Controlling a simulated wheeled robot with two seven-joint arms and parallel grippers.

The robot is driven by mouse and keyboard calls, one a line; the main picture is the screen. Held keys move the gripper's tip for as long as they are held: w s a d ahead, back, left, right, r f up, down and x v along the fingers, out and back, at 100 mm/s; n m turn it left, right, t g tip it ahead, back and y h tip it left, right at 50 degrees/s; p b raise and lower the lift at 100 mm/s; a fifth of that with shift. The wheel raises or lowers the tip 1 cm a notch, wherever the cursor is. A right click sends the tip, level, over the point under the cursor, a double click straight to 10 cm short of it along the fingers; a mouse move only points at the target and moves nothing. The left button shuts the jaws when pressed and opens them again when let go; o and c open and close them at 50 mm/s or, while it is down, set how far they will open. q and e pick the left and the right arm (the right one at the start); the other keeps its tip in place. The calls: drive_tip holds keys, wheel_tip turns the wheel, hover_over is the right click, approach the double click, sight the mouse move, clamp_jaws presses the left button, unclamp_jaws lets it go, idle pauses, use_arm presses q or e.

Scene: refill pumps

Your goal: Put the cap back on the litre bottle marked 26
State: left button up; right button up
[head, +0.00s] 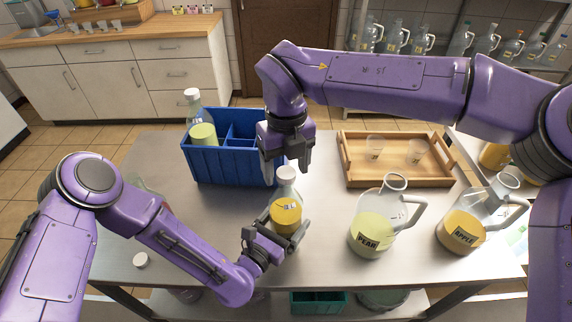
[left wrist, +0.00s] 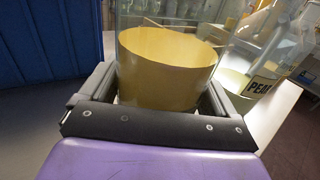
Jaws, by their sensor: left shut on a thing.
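The litre bottle (head: 285,215) stands upright on the steel table, part full of yellow-orange liquid; its small label appears to read 26. It also shows close up in the left wrist view (left wrist: 165,70). My left gripper (head: 284,234) is shut around its lower body, one finger on each side. A white cap (head: 291,173) shows at the bottle's top; whether it is fully seated I cannot tell. My right gripper (head: 287,163) points down just above the cap, fingers apart. Another white cap (head: 140,260) lies on the table at the front left.
A blue divided crate (head: 235,168) with a capped bottle (head: 201,118) stands behind. Pitchers marked PEAR (head: 374,226) and APPLE (head: 478,220) stand at right, before a wooden tray (head: 395,181) with two small cups. A greenish bottle is partly hidden behind my left arm.

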drive_tip(key=shift+r, duration=0.1)
use_arm(q)
drive_tip(key=o, duration=1.8)
use_arm(e)
wheel_tip(320, 180, up, 12)
wheel_tip(320, 180, down, 4)
drive_tip(key=b, duration=0.4)
drive_tip(key=shift+f, duration=0.25)
use_arm(q)
drive_tip(key=v, duration=1)
drive_tip(key=shift+s+a, duration=0.15)
drive_tip(key=shift+s, duration=0.1)
